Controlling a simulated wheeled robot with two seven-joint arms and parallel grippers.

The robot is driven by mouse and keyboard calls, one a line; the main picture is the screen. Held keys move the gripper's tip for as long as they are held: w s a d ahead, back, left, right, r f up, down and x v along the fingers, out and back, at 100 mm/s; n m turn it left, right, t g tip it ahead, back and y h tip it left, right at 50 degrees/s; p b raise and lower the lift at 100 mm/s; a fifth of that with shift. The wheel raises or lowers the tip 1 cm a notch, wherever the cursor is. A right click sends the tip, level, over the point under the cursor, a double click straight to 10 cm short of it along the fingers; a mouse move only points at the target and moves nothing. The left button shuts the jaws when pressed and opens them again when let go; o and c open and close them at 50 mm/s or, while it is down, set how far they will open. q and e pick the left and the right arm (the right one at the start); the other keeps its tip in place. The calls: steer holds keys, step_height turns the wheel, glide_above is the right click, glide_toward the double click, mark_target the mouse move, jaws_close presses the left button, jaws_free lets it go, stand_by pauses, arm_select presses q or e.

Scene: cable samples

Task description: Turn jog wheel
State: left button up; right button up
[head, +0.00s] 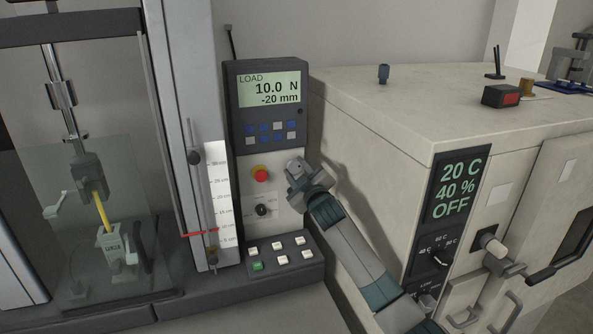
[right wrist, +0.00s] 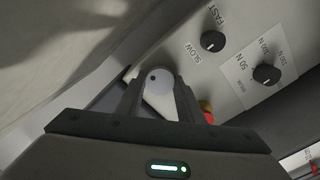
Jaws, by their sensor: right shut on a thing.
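The jog wheel (right wrist: 160,98) shows in the right wrist view as a pale grey disc with a small dark dimple. It sits between the two dark fingers of my right gripper (right wrist: 157,84), which is shut on it. In the head view my right gripper (head: 299,172) is at the right edge of the test machine's control panel (head: 277,217), beside the red stop button. The gripper hides most of the wheel there. The panel display (head: 269,89) reads LOAD 10.0 N and -20 mm. My left gripper is not in view.
A red stop button (head: 260,173) and a black knob (head: 262,210) are close left of my gripper. A SLOW/FAST knob (right wrist: 212,41) shows in the wrist view. The beige chamber (head: 372,140) stands close on the right. A clear shield (head: 75,220) covers the sample.

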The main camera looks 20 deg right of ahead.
steer(key=o, duration=1.1)
steer(key=shift+c, duration=0.2)
steer(key=shift+s+f, duration=0.1)
steer(key=shift+s, duration=0.65)
steer(key=s+b, duration=0.4)
steer(key=s, duration=1.2)
steer(key=shift+d+b, duration=0.3)
